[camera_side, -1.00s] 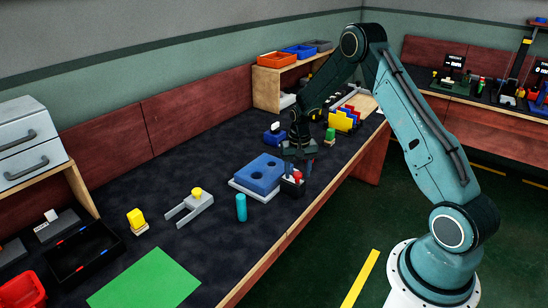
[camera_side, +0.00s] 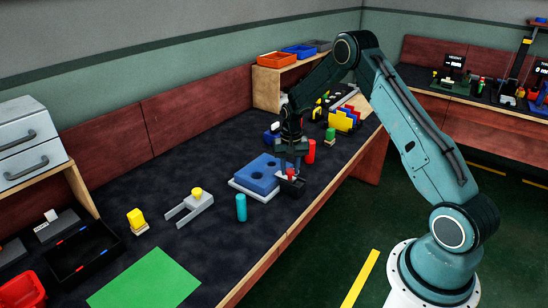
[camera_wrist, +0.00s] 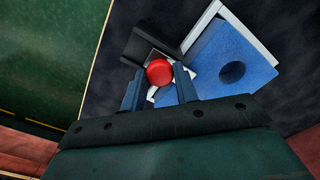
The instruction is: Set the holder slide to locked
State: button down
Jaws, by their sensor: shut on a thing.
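A small dark holder (camera_side: 292,187) with a red knob (camera_side: 291,173) stands at the front right of the blue block. In the wrist view the round red knob (camera_wrist: 160,72) sits between my two fingertips, over a pale plate beside the dark holder body (camera_wrist: 150,44). My gripper (camera_side: 290,167) points down over the holder and is shut on the red knob. The fingers partly hide the knob and the slide under it, and I cannot read the slide's setting.
A red cylinder (camera_side: 311,151) stands just behind on the right, a teal cylinder (camera_side: 241,207) in front. The bench's front edge is near.

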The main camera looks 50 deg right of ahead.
aim_at(289, 170)
jog(key=shift+w, duration=0.35)
jog(key=c, duration=1.1)
grip_release()
jog(key=shift+o, duration=0.2)
jog(key=shift+s, duration=0.1)
jog(key=shift+r, duration=0.1)
notch_tip(289, 170, up, 14)
